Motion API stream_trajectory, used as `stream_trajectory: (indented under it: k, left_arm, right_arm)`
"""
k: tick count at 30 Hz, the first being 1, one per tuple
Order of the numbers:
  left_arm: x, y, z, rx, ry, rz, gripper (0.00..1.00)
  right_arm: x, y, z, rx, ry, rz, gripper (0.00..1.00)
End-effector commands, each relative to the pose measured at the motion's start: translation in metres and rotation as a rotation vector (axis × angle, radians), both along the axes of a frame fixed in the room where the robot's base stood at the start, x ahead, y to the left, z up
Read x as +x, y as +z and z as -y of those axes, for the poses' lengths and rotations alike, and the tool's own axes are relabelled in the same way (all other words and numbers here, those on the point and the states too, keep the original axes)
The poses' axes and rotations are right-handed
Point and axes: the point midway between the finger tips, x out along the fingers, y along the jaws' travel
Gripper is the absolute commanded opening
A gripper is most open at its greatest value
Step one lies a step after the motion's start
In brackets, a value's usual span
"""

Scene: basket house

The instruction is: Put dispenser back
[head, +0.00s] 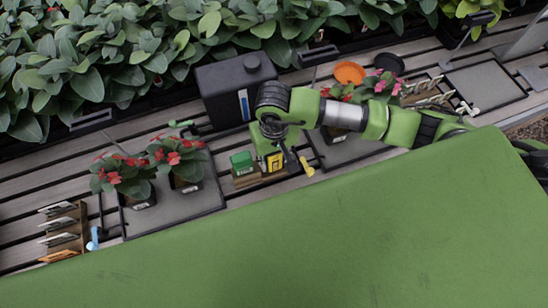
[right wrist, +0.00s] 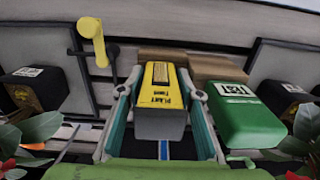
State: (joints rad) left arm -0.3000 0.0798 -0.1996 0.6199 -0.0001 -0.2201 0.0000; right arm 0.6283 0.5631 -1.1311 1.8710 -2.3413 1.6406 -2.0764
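The dispenser, a box with a yellow "Plant food" label (right wrist: 160,86), is between the fingers of my right gripper (right wrist: 161,84) in the right wrist view. The fingertips press close on both its sides, and the gripper looks shut on it. In the head view the dispenser (head: 273,162) is at the right part of a small wooden holder (head: 246,181); whether it rests fully in it is hard to tell. My right gripper (head: 277,140) reaches down over it. A green box (head: 242,162) stands in the holder on its left. My left gripper is not in view.
A yellow-handled tool (head: 306,167) lies close on the right. A dark canister (head: 236,88) stands behind. Trays with red-flowered pots (head: 187,165) are on the left, and pink-flowered plants (head: 381,84) on the right. A large green surface (head: 330,240) fills the front.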

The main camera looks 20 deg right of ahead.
Motion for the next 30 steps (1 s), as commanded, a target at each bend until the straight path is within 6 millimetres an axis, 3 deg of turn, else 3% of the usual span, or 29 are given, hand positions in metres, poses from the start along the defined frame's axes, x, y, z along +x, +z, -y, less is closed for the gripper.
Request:
stream_trajectory:
  k: [10,14,24,30]
  left_arm:
    - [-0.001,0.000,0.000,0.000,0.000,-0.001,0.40]
    - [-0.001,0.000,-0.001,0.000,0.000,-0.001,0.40]
    - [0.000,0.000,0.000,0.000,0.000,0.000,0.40]
    - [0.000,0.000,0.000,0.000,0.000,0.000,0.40]
  right_arm:
    - [0.000,0.001,-0.001,0.003,0.001,0.001,0.48]
    - [0.001,0.010,-0.001,0.004,0.000,0.004,0.48]
    - [0.002,0.078,0.001,0.001,0.001,0.005,0.48]
    - [0.001,0.109,0.001,0.000,-0.001,0.003,0.48]
